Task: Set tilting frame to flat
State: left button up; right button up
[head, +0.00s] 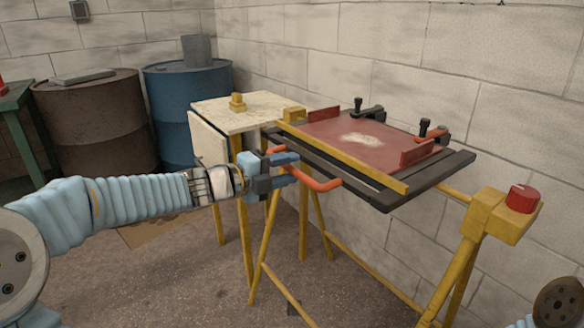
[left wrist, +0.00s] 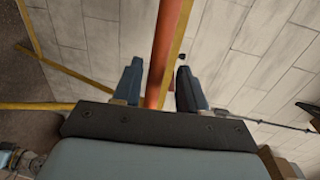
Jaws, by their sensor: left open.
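The tilting frame is a dark frame (head: 425,192) carrying a red panel (head: 385,150) with a pale patch. It rests on a yellow stand (head: 262,250) and looks close to level; I cannot tell its exact angle. An orange handle (head: 318,184) sticks out from its near left side. My left gripper (head: 290,170) is at this handle with its jaws open. In the left wrist view, the orange bar (left wrist: 168,45) runs between the two fingers of the left gripper (left wrist: 160,82), with gaps beside it. My right gripper is out of view.
A red knob (head: 523,198) sits on the stand's yellow right post. Two black clamps (head: 432,133) stand at the panel's far side. A pale side table (head: 225,112) and a blue drum (head: 170,90) are behind on the left. A block wall closes the back.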

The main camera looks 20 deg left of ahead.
pick_arm(q)
jog(key=v, duration=1.2)
jog(key=shift+r, duration=0.1)
jog(key=w+d+f+n+y, duration=0.1)
jog(key=w+d+f+n, duration=0.1)
jog(key=w+f+n, duration=0.3)
jog(key=d+f+n+y, duration=0.1)
jog(key=f+n, duration=0.2)
jog(key=f, duration=0.4)
jog(key=w+d+f+n, duration=0.2)
jog(key=w+f+n, duration=0.1)
jog(key=f, duration=0.3)
jog(key=s+d+f+n+g+y, duration=0.25)
jog(key=f+n, duration=0.35)
jog(key=f, duration=0.8)
jog(key=s+d+f+n+g+y, duration=0.1)
jog(key=s+d+f+n+g, duration=0.3)
jog(key=s+f, duration=0.7)
jog(key=s+d+f+n+g, duration=0.4)
jog(key=s+f+n+g, duration=0.2)
jog(key=s+f, duration=0.5)
jog(key=shift+s+d+y, duration=0.2)
jog(key=shift+d+y, duration=0.15)
jog(key=shift+d, duration=0.05)
